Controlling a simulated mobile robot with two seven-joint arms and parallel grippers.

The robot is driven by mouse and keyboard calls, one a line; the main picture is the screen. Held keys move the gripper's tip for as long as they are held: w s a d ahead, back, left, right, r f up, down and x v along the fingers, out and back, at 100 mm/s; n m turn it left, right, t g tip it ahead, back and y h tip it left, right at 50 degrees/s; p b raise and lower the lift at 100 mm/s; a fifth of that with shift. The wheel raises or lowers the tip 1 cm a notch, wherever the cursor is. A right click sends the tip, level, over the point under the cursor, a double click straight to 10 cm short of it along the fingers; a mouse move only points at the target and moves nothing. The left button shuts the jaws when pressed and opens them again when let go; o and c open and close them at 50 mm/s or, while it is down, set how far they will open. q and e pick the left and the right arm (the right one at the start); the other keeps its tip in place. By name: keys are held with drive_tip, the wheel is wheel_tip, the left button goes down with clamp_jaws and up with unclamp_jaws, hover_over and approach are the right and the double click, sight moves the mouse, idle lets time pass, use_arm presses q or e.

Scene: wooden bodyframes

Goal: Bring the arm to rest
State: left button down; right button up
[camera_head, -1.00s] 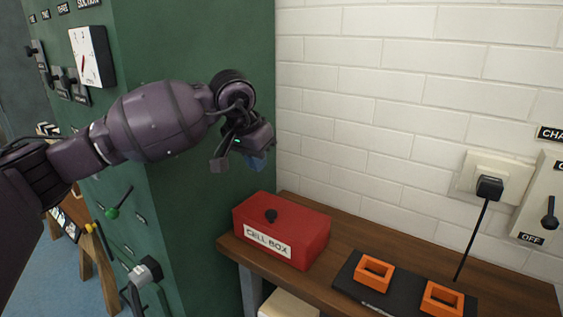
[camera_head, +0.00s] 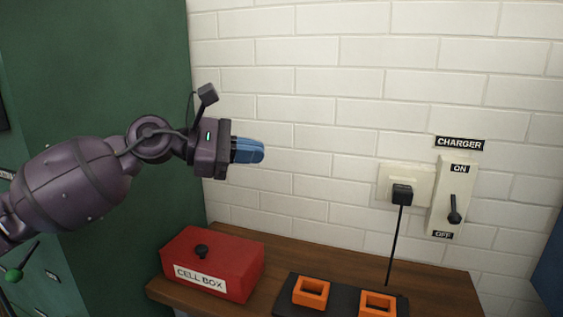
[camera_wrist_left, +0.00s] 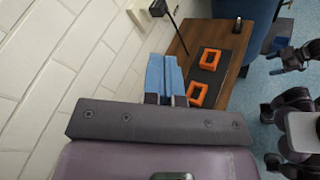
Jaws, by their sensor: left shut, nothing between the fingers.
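My left arm comes in from the left in the head view. Its gripper (camera_head: 250,151) has blue fingers that are shut with nothing between them. It points right, in the air in front of the white brick wall, above the red cell box. The blue fingers also show in the left wrist view (camera_wrist_left: 164,76), closed together above the bench. My right gripper cannot be made out in the head view.
The red cell box (camera_head: 218,270) stands on the wooden bench (camera_head: 300,252). A black tray (camera_head: 342,299) beside it holds two orange frames (camera_head: 311,291). A black plug (camera_head: 402,194) sits in the wall socket. Right of it is the charger switch (camera_head: 454,208). A green cabinet (camera_head: 110,90) stands at left.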

use_arm(q)
drive_tip(key=w+a+f+m+t+y, duration=0.1)
drive_tip(key=a+f+m+t, duration=0.3)
drive_tip(key=m, duration=0.8)
drive_tip(key=a+f+m+t+y, duration=0.1)
drive_tip(key=f+m+t, duration=0.45)
drive_tip(key=m, duration=0.65)
drive_tip(key=w+a+f+m+t+y, duration=0.1)
drive_tip(key=a+f+m+t, duration=0.3)
drive_tip(key=m, duration=0.7)
drive_tip(key=s+a+f+n+y, duration=0.3)
drive_tip(key=f+n+y, duration=0.1)
drive_tip(key=f+n, duration=0.4)
drive_tip(key=s+a+f+n+y, duration=0.3)
drive_tip(key=f+n+y, duration=0.15)
drive_tip(key=f, duration=0.55)
drive_tip(key=s+a+f+n+g+y, duration=0.2)
drive_tip(key=s+a+f+n+g, duration=0.1)
drive_tip(key=s+f, duration=0.8)
drive_tip(key=s+a+f+n+g+y, duration=0.2)
drive_tip(key=s+a+f+n+g, duration=0.1)
drive_tip(key=s+f, duration=0.8)
drive_tip(key=s+a+n, duration=0.1)
drive_tip(key=s, duration=0.2)
drive_tip(key=shift+s+a+n, duration=0.15)
drive_tip(key=shift+s+n, duration=0.1)
drive_tip(key=shift+n, duration=0.1)
